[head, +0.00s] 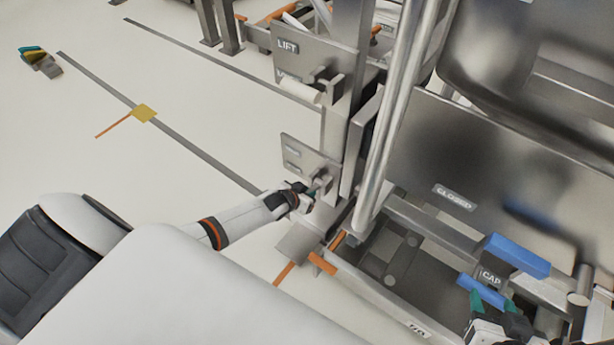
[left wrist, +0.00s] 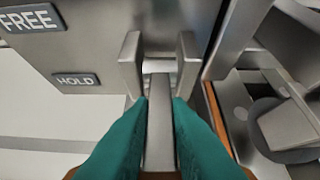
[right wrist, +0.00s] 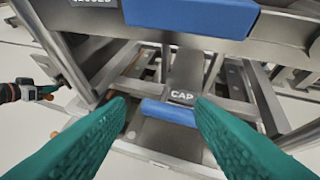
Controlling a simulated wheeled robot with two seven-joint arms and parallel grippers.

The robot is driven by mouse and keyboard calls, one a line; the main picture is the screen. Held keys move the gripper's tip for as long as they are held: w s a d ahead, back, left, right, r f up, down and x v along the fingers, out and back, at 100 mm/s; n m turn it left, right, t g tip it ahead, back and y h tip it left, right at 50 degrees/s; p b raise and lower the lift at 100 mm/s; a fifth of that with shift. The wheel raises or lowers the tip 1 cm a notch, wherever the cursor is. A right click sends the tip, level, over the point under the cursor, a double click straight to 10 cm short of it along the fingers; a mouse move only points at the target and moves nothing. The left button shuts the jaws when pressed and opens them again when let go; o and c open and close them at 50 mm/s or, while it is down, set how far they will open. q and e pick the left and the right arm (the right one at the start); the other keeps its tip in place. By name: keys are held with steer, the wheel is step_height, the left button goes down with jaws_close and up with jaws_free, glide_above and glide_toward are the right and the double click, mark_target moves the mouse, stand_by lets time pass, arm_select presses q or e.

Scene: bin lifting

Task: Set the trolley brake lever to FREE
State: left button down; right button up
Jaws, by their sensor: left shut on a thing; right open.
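The brake lever (left wrist: 158,125) is a grey bar pivoted between two metal lugs on a plate (left wrist: 90,35). The plate carries a FREE label (left wrist: 29,18) above a HOLD label (left wrist: 76,80). My left gripper (left wrist: 160,102) is shut on the lever, with a green finger on each side. The lever points out from the plate towards the left wrist camera; its exact setting is hard to tell. In the head view my left gripper (head: 310,196) is at the lower plate (head: 305,158) on the trolley post. My right gripper (right wrist: 160,106) is open, by the blue CAP bar (right wrist: 168,113).
A LIFT plate (head: 300,62) is higher on the post. A steel bin (head: 545,75) and a CLOSED panel (head: 420,150) stand at the right. A larger blue bar (right wrist: 190,14) is above the CAP label. The floor at the left is mostly clear.

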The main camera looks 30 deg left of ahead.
arm_select(q)
steer(key=shift+s+r+g+p, duration=0.1)
steer(key=shift+s+g+p, duration=0.15)
steer(key=shift+g+p, duration=0.6)
steer(key=shift+r, duration=0.1)
arm_select(e)
steer(key=s+d+f+g+h, duration=0.1)
steer(key=s+d+f+g, duration=0.2)
steer(key=s+g, duration=0.3)
steer(key=s+f, duration=0.1)
steer(key=s, duration=0.1)
steer(key=shift+s+f+h, duration=0.2)
steer(key=shift+s+h, duration=0.2)
arm_select(q)
steer(key=shift+w, duration=0.1)
steer(key=c, duration=1.3)
jaws_free()
steer(key=shift+r, duration=0.25)
steer(key=o, duration=1.3)
steer(key=shift+w, duration=0.15)
arm_select(e)
steer(key=shift+d, duration=0.1)
arm_select(q)
steer(key=shift+r, duration=0.15)
arm_select(e)
steer(key=shift+s+r, duration=0.1)
